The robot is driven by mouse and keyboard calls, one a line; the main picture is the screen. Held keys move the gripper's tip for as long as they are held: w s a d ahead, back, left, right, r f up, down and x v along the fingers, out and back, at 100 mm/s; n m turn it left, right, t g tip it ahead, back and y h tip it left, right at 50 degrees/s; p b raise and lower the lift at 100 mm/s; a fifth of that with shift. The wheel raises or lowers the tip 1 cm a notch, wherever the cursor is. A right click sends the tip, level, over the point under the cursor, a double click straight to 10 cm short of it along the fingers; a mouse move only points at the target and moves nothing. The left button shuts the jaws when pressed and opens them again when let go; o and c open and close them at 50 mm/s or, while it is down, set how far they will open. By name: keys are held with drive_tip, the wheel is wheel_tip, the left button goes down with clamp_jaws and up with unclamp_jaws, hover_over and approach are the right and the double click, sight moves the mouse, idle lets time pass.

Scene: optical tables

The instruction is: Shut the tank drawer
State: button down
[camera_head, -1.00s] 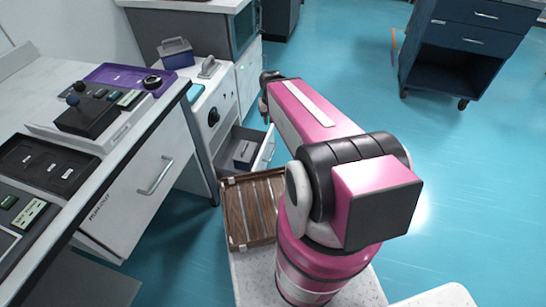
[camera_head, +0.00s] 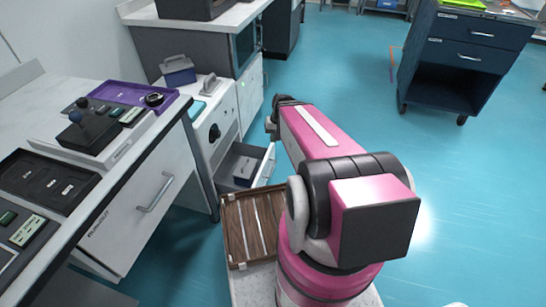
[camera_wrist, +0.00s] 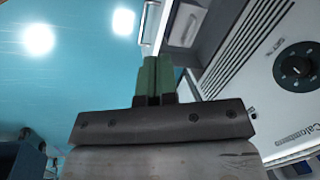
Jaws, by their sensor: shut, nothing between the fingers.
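The tank drawer (camera_head: 265,166) stands open at the lower part of the white unit with a dark knob (camera_head: 215,131). A grey block-like thing (camera_head: 243,167) lies inside it. In the wrist view the drawer's front and bar handle (camera_wrist: 187,24) are at the top, just beyond my fingertips. My gripper (camera_wrist: 153,62) has green fingers held together, with nothing between them. In the head view my gripper (camera_head: 271,128) is small and partly hidden by the wrist, above and beyond the drawer. I cannot tell whether it touches the drawer.
A brown slatted wooden tray (camera_head: 252,228) sits on my base, close in front of the drawer. A worktop with control boxes (camera_head: 90,132) runs along the left. A dark blue wheeled cabinet (camera_head: 465,60) stands at the back right. Open floor lies to the right.

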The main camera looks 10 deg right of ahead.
drive_tip(key=w+d+f+m+t+y, duration=0.25)
drive_tip(key=w+d+f, duration=0.35)
drive_tip(key=d+f, duration=0.3)
drive_tip(key=w+d+f+m+t+y, duration=0.2)
drive_tip(key=w+d+f+m+y, duration=0.15)
drive_tip(key=w+d+f, duration=0.55)
approach(271, 151)
drive_tip(key=shift+n, duration=0.4)
drive_tip(key=x, duration=0.4)
drive_tip(key=d+f+x, duration=0.1)
drive_tip(key=x, duration=0.1)
drive_tip(key=shift+w+a, duration=0.3)
drive_tip(key=shift+a, duration=0.25)
drive_tip(key=w+a, duration=0.5)
drive_tip(key=a, duration=0.5)
drive_tip(key=w+a, duration=0.6)
drive_tip(key=a, duration=0.4)
drive_tip(key=shift+w, duration=0.25)
drive_tip(key=shift+w, duration=0.1)
